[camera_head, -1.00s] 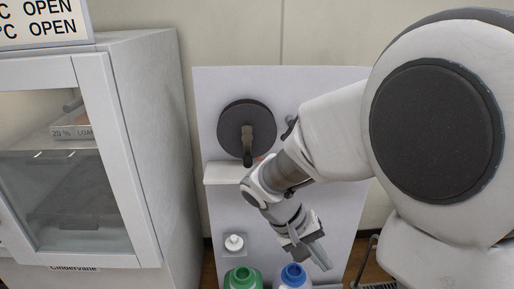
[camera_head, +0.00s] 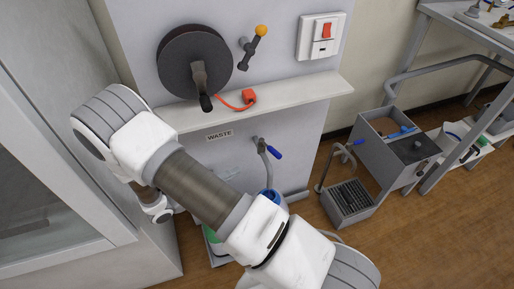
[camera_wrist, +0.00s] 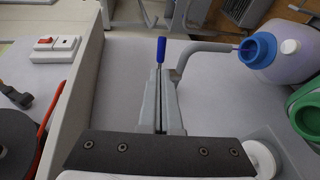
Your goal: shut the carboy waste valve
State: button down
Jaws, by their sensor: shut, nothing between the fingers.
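The waste valve has a blue lever (camera_head: 274,152) on a grey pipe, beside the WASTE label (camera_head: 220,135) on the panel below the shelf. In the wrist view the blue lever (camera_wrist: 161,49) stands just beyond the tips of my gripper (camera_wrist: 163,80), in line with them. My gripper is shut and empty; I cannot tell whether it touches the lever. The grey spout (camera_wrist: 205,47) bends toward the blue-necked carboy (camera_wrist: 290,55). In the head view that carboy's blue neck (camera_head: 268,194) shows behind my arm, which hides most of the carboy and my fingers.
A green-topped container (camera_wrist: 306,112) stands beside the carboy. A shelf (camera_head: 300,95) with a red cable juts out above the valve, below a black reel (camera_head: 180,70). A cabinet (camera_head: 45,190) stands at left. Grey bins (camera_head: 348,203) stand at right, with open floor before them.

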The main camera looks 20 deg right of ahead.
aim_at(272, 153)
jog(key=shift+t, duration=0.3)
jog(key=b+x, duration=0.1)
jog(key=x, duration=0.3)
jog(key=b+x, duration=0.1)
jog(key=x, duration=0.4)
jog(key=b+x, duration=0.1)
jog(key=x, duration=0.4)
jog(key=shift+w+a+f, duration=0.15)
jog(key=shift+w+f, duration=0.05)
jog(key=shift+f, duration=0.15)
jog(key=shift+n, duration=0.3)
